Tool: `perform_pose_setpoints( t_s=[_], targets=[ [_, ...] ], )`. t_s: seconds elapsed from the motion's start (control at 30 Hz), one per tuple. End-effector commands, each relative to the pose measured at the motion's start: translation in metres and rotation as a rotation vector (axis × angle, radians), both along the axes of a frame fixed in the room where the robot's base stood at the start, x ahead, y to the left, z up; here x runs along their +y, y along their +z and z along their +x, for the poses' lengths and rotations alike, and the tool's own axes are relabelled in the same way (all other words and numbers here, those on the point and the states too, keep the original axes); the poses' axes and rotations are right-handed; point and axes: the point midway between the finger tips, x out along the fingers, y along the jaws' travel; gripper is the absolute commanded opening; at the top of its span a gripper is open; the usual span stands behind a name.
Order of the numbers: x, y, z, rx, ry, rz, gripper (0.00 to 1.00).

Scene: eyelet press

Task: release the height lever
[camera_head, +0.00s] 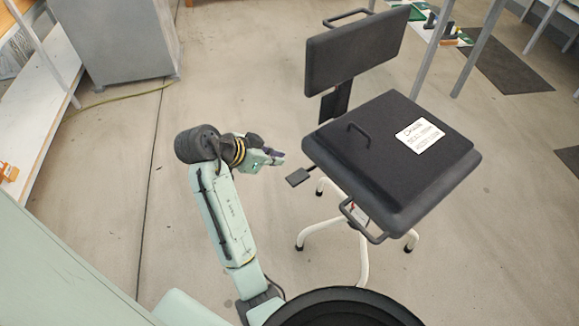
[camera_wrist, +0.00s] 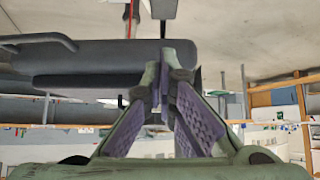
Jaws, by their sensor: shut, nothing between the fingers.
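The black office chair has a flat seat (camera_head: 410,185) and a backrest (camera_head: 355,50). The height lever is a dark flat paddle (camera_head: 298,177) sticking out from under the seat's left side. My gripper (camera_head: 280,157) is shut and empty, just above and left of the paddle in the head view, apart from it. In the wrist view, which looks upside down, my gripper (camera_wrist: 163,78) has its fingertips together, and a dark paddle, likely the lever (camera_wrist: 163,8), shows at the top edge. The seat (camera_wrist: 90,62) fills the left behind the fingers. The lever's root is hidden.
A white label (camera_head: 420,135) lies on the seat. Metal handles (camera_head: 362,222) stick out from it. White chair legs (camera_head: 362,258) spread below. A grey cabinet (camera_head: 115,40) stands at the back left. The floor between cabinet and chair is clear.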

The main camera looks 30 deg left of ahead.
Motion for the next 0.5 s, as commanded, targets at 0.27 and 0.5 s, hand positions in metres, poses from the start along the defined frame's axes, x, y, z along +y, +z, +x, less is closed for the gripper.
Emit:
perform_pose_setpoints(
  t_s=[0.27, 0.5],
  targets=[
    [-0.015, -0.032, 0.03, 0.003, -0.002, -0.004, 0.0],
    [-0.029, -0.068, 0.062, 0.004, -0.001, -0.003, 0.0]
  ],
)
